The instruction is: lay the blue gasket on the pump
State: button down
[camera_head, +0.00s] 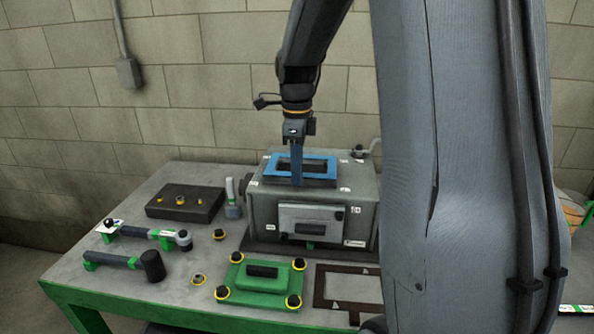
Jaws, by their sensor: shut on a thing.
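The blue gasket (319,160) is a flat rectangular frame at the top of the grey pump housing (262,208). It appears level and lies at or just above the dark rectangular opening there; I cannot tell whether it touches. My gripper (297,180) points down from above and is shut on the near-left edge of the gasket. The gripper's fingers hide a little of that edge.
A green cover plate (240,289) with a black handle and a dark flat frame (330,300) lie in front of the pump. A dark block (185,203) and two tools (125,259) occupy the bench's left. The block wall (190,100) stands behind.

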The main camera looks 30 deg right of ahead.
jog(key=shift+f+b, duration=0.3)
jog(key=shift+f, duration=0.6)
dwell(0.6)
jog(key=c, duration=1.7)
grip_release()
jog(key=shift+o, duration=0.2)
jog(key=shift+r+b, duration=1.15)
jog(key=shift+r, duration=2.75)
